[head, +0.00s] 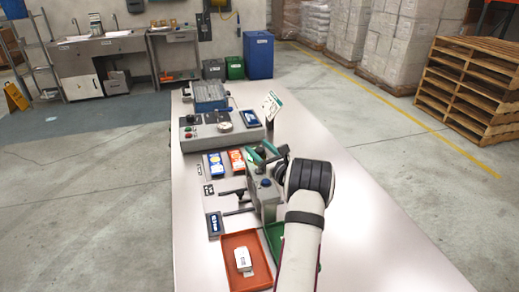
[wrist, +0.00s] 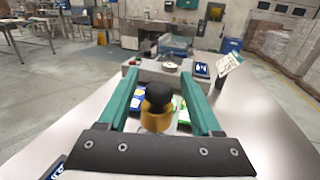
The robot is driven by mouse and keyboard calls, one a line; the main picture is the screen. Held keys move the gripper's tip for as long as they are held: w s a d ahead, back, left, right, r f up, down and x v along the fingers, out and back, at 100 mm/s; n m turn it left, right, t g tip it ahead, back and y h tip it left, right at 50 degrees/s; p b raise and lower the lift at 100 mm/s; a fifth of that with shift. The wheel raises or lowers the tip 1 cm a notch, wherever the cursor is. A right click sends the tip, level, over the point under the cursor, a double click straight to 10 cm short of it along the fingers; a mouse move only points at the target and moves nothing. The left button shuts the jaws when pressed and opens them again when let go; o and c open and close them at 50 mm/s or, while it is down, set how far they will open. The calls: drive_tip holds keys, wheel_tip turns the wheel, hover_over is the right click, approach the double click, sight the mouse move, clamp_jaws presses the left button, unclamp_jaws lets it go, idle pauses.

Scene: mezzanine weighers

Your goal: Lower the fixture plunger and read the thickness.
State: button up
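My gripper (head: 262,152) has two teal fingers and sits over the grey fixture (head: 264,197) on the bench. In the wrist view the fingers (wrist: 162,103) are spread apart. A black knob on a brass-coloured base (wrist: 158,98) shows between them, with a gap on both sides. It looks like the plunger top; its contact with the fixture is hidden. A small dark-blue display (head: 214,224) lies left of the fixture; its reading is too small to make out. My wrist hides part of the fixture.
An orange tray (head: 231,279) holds a white block (head: 243,260), with a green tray (head: 276,232) beside it. Behind the fixture stand a grey control box (head: 205,136) with a dial, a blue bin (head: 210,92) and a tilted card (head: 271,105). The bench's right side is clear.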

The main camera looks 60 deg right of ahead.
drive_tip(key=v, duration=1.5)
drive_tip(key=shift+s+a, duration=0.2)
drive_tip(key=shift+s, duration=0.15)
drive_tip(key=w+a+r+n+y, duration=0.2)
drive_tip(key=w+a+n+y, duration=0.25)
drive_tip(key=a, duration=0.35)
drive_tip(key=w+a+r+n+g+y, duration=0.1)
drive_tip(key=w+a+r+n+y, duration=0.1)
drive_tip(key=w+a+n+y, duration=0.5)
drive_tip(key=w+a+r+n+y, duration=0.1)
drive_tip(key=w+a+r+y, duration=0.2)
drive_tip(key=a, duration=0.7)
drive_tip(key=s+a+f+n+g+y, duration=0.1)
drive_tip(key=s+a+n+g+y, duration=0.15)
drive_tip(key=a+n+g, duration=0.65)
drive_tip(key=s+a+f+n+g+y, duration=0.15)
drive_tip(key=s+a+n, duration=0.25)
drive_tip(key=a, duration=1.2)
drive_tip(key=s+a+f+n+g+h, duration=0.1)
drive_tip(key=s+f+n+g+h, duration=0.1)
drive_tip(key=s+n+g+h, duration=0.2)
drive_tip(key=s+n+h, duration=0.3)
drive_tip(key=s+n, duration=0.4)
drive_tip(key=s, duration=0.2)
drive_tip(key=shift+s+f+h, duration=0.25)
drive_tip(key=shift+s+h, duration=0.05)
drive_tip(key=shift+h, duration=0.05)
